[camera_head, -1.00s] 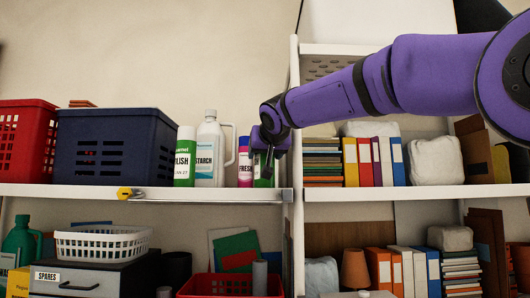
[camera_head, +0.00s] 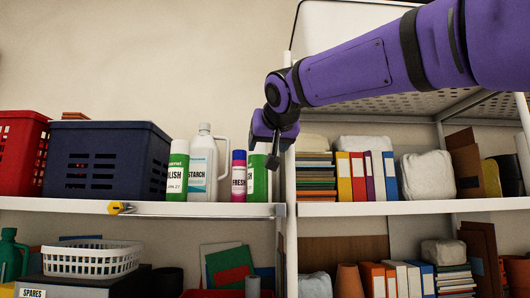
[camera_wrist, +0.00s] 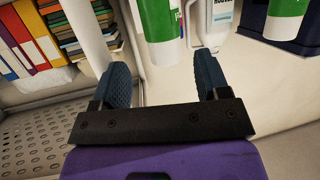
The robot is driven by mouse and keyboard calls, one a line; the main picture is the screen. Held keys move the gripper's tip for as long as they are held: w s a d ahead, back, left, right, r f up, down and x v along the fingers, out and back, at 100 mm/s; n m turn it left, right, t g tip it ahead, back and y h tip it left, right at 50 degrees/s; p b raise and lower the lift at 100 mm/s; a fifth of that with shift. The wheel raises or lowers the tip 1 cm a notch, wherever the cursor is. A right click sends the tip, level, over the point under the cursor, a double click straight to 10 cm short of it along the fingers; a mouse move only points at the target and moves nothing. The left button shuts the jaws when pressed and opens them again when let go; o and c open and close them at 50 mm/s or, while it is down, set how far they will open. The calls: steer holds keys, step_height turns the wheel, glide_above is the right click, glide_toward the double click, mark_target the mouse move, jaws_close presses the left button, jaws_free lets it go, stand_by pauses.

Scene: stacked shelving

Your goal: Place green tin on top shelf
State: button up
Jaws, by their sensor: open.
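A green and white tin (camera_head: 257,178) stands upright on the upper shelf (camera_head: 150,208) of the left unit, near its right end. Its right edge is partly behind my gripper. My gripper (camera_head: 272,160) is open and empty, pointing down near the tin's upper right side. In the wrist view my open fingers (camera_wrist: 164,80) have nothing between them, and a green and white tin (camera_wrist: 160,20) shows beyond them, apart from them. A second green and white tin marked POLISH (camera_head: 178,172) stands further left on the same shelf.
A pink and blue FRESH can (camera_head: 239,178) stands close left of the tin. A white STARCH bottle (camera_head: 204,165) and a dark blue basket (camera_head: 107,158) are further left. A white upright post (camera_head: 291,225) and shelved books (camera_head: 314,172) are to the right.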

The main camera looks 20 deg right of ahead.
steer(key=shift+s, duration=0.25)
steer(key=s+d+f+g, duration=0.2)
steer(key=s+f, duration=0.6)
steer(key=f, duration=0.4)
steer(key=s+d+f+n+g+y, duration=0.1)
steer(key=s+d+f+g, duration=0.2)
steer(key=s+f, duration=0.6)
steer(key=s+d+f+g, duration=0.3)
steer(key=s+f, duration=0.6)
steer(key=f, duration=0.8)
steer(key=shift+f+g+y, duration=0.15)
steer(key=shift+g+y, duration=0.25)
steer(key=shift+g, duration=0.2)
